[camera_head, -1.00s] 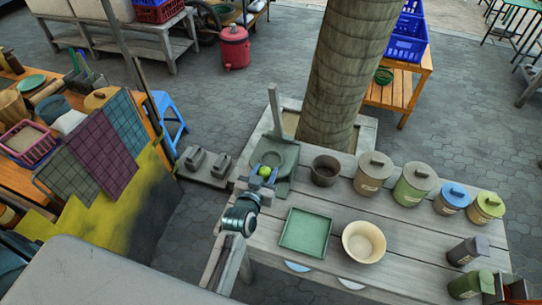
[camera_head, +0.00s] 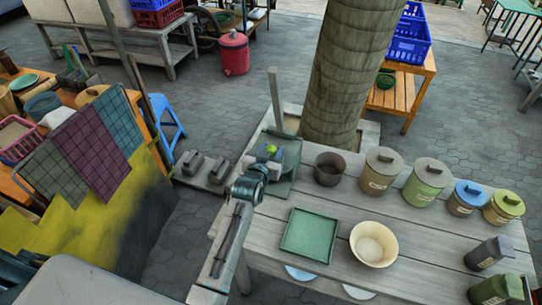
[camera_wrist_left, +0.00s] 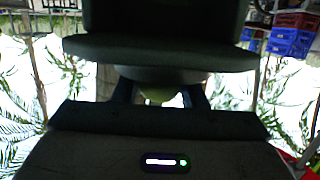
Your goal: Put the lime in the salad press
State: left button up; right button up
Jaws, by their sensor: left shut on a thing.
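The lime (camera_head: 271,149) is a small bright green ball between the fingertips of my left gripper (camera_head: 269,153), which is shut on it. In the left wrist view the lime (camera_wrist_left: 157,98) shows dimly between the two dark fingers. The salad press (camera_head: 291,157) is a dark green-grey piece at the table's far left corner, with an upright handle behind. The lime is over or just in front of the press in the head view; I cannot tell its height. My gripper and arm hide part of the press. My right gripper is not in view.
A dark round pot (camera_head: 328,169) stands just right of the press. A green square tray (camera_head: 307,234) and a cream bowl (camera_head: 373,244) sit nearer on the table. Several lidded canisters (camera_head: 427,180) line the right side. A tree trunk (camera_head: 342,75) rises behind.

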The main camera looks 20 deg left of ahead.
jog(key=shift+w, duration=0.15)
pick_arm(q)
jog(key=shift+f, duration=0.1)
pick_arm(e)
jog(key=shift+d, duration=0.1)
pick_arm(q)
jog(key=o, duration=1)
jog(key=shift+s, duration=0.3)
jog(key=shift+s+a+r+b, duration=0.1)
jog(key=shift+s+r+b, duration=0.35)
jog(key=shift+s, duration=1.4)
jog(key=shift+s+r+b, duration=0.3)
jog(key=shift+s+r, duration=0.2)
jog(key=shift+s, duration=1.4)
jog(key=shift+s+a+r+b, duration=0.1)
jog(key=shift+s+r+b, duration=0.35)
jog(key=shift+s, duration=1.4)
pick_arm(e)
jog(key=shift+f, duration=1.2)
